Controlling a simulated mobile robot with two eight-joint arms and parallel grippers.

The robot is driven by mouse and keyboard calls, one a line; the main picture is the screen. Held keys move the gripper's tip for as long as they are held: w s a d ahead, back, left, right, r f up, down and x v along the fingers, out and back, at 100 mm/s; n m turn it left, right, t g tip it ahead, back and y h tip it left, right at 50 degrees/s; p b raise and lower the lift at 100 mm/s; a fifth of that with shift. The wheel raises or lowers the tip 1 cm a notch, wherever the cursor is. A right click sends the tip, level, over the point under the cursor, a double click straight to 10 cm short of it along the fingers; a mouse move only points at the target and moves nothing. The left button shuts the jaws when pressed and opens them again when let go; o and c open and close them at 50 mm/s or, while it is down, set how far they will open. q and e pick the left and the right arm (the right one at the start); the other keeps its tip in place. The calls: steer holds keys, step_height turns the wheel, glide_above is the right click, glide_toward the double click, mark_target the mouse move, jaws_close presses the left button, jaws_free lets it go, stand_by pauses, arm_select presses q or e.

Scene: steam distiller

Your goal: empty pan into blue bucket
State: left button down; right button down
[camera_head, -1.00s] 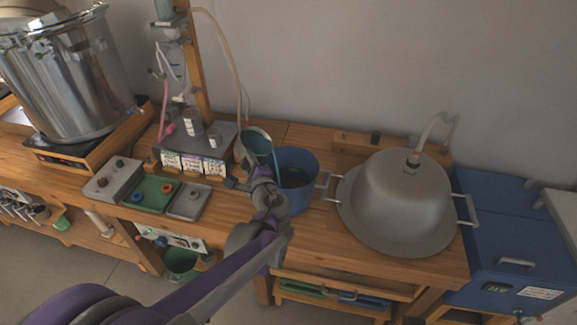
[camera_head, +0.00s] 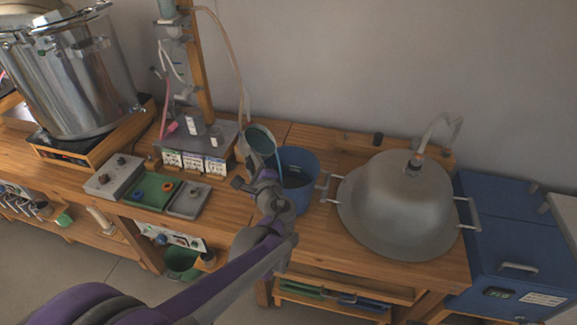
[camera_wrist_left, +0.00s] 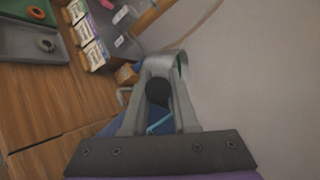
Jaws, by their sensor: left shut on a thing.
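The pan (camera_head: 260,138) is a small metal vessel, tipped on its side above the left rim of the blue bucket (camera_head: 303,163). A thin blue stream runs from the pan down into the bucket. The bucket stands upright on the bench, with dark liquid visible inside. My left gripper (camera_head: 247,168) is shut on the pan, beside the bucket's left side. In the left wrist view, the pan (camera_wrist_left: 169,62) lies between and beyond the fingers, with part of the blue bucket behind them. My right gripper is not in view.
A large grey dome-lidded vessel (camera_head: 397,200) stands right of the bucket. A control box with labels (camera_head: 205,145) and a wooden post with a hose stand behind left. A steel pot (camera_head: 70,85) is far left.

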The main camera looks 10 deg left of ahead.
arm_select(q)
steer(key=shift+d+f+b, duration=0.15)
steer(key=shift+d+b, duration=0.1)
steer(key=shift+b, duration=0.05)
steer(key=shift+d+f+m+b, duration=0.2)
steer(key=shift+m+b, duration=0.15)
steer(key=shift+m, duration=0.15)
steer(key=shift+w+d+r+m+t+y+b, duration=0.1)
steer(key=shift+d+r+m+t+y+b, duration=0.05)
steer(key=shift+d+m+t+y+b, duration=0.6)
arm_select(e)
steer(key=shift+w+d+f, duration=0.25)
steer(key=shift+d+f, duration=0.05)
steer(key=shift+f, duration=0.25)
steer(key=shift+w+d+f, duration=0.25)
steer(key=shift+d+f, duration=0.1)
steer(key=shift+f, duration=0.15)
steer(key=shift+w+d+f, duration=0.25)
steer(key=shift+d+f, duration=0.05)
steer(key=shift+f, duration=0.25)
